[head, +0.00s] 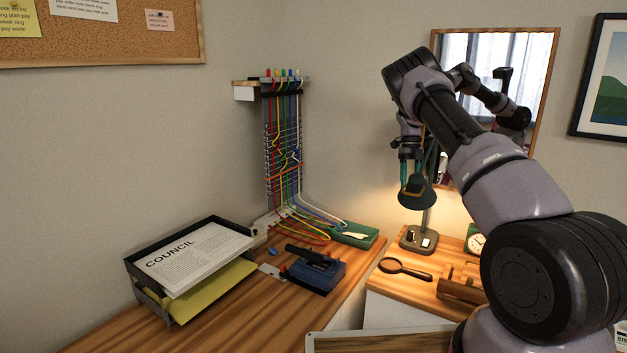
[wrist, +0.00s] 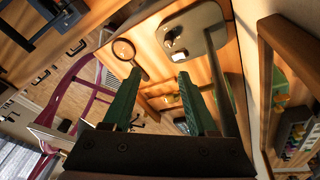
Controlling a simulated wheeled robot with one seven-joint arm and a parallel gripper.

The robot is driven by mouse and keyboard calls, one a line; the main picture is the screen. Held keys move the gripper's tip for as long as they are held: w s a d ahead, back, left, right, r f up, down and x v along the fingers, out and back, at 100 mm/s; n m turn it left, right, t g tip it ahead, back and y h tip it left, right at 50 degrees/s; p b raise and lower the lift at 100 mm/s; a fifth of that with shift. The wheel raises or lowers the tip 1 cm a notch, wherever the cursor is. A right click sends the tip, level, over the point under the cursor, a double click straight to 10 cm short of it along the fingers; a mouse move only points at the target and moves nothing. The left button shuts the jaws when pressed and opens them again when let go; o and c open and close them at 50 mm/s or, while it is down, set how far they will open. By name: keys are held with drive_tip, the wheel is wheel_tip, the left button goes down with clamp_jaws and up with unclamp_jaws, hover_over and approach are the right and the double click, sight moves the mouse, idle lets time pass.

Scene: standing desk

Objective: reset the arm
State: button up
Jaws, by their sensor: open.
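My arm reaches in from the right in the head view, bent high over the desk. My gripper (wrist: 159,75) shows two green fingers set apart, with nothing between them in the wrist view. In the head view the gripper hangs downward in front of the mirror. It overlaps the dark lamp shade (head: 417,197) there; I cannot tell whether they touch. The lamp base (head: 418,240) stands on the right-hand desk surface and also shows beyond the fingers in the wrist view.
A mirror (head: 548,66) hangs behind the arm. A magnifying glass (head: 405,269), a wooden stand (head: 460,283) and a clock (head: 475,240) sit near the lamp. Paper trays (head: 153,300), a blue device (head: 314,271), a green case (head: 354,236) and a cable rack (head: 283,150) stand left.

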drive_tip(key=s+a+r+n+t+y, duration=0.1)
drive_tip(key=s+a+r+n+t, duration=0.1)
drive_tip(key=s+r+n, duration=0.5)
drive_tip(key=s+a+r+n+t+y, duration=0.15)
drive_tip(key=s+r, duration=0.35)
drive_tip(key=r, duration=0.6)
drive_tip(key=s+a+r+n+t, duration=0.2)
drive_tip(key=s+r+n, duration=0.35)
drive_tip(key=r, duration=0.35)
drive_tip(key=s+a+r+n+t, duration=0.1)
drive_tip(key=s+n, duration=0.5)
drive_tip(key=s, duration=0.6)
drive_tip(key=s+a+r+n+t, duration=0.1)
drive_tip(key=s+a+n+t, duration=0.3)
drive_tip(key=s, duration=0.9)
drive_tip(key=n, duration=0.3)
drive_tip(key=shift+a+r+n+h, duration=0.2)
drive_tip(key=shift+r+n+h, duration=0.05)
drive_tip(key=shift+n+h, duration=0.1)
